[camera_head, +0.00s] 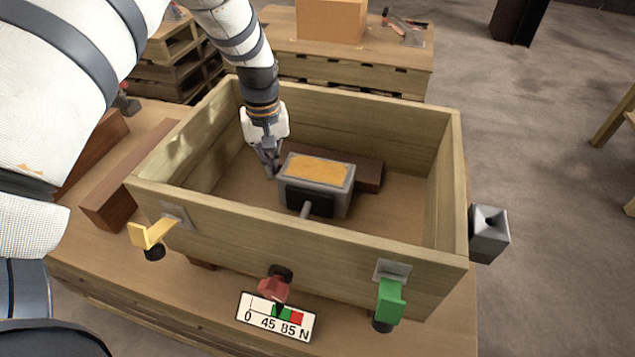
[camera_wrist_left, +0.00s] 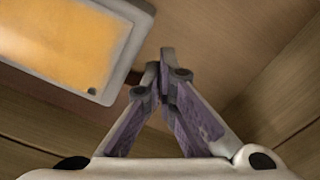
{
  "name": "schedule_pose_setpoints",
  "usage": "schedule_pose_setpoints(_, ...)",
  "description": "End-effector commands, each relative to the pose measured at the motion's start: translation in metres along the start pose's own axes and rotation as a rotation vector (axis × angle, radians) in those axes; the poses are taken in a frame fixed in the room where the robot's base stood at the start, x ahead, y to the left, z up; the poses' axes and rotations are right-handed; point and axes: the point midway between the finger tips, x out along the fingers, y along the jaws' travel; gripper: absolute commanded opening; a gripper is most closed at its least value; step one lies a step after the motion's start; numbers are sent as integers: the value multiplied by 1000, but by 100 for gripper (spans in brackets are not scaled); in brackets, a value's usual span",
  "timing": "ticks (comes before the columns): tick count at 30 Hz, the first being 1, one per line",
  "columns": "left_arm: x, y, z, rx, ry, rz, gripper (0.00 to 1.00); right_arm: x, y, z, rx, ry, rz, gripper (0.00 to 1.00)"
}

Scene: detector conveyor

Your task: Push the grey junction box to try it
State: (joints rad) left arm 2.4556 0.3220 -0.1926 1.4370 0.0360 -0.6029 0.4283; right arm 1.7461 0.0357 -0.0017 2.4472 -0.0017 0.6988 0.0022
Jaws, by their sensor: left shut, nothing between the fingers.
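The grey junction box (camera_head: 316,183) with an orange-yellow top sits inside the open wooden crate (camera_head: 330,238), near its middle. A black plate and a short grey rod are on its front side. My left gripper (camera_head: 272,170) reaches down into the crate, shut and empty, at the left side of the box. In the left wrist view the shut fingers (camera_wrist_left: 167,60) point down beside the box (camera_wrist_left: 75,40), which shows at the upper left. I cannot tell whether the fingertips touch it. My right gripper is not in view.
A brown block (camera_head: 368,173) lies behind the box in the crate. The crate's front carries a yellow lever (camera_head: 152,235), a red knob (camera_head: 273,287) and a green lever (camera_head: 390,300). A scale plate (camera_head: 277,316) reads 0, 45, 85 N. A grey horn-like part (camera_head: 489,234) is on the right.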

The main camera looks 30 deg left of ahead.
Motion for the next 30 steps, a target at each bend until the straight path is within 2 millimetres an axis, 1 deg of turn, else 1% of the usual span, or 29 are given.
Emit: schedule_pose_setpoints(30,0,12,7,0,-1,0,0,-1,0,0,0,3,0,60)
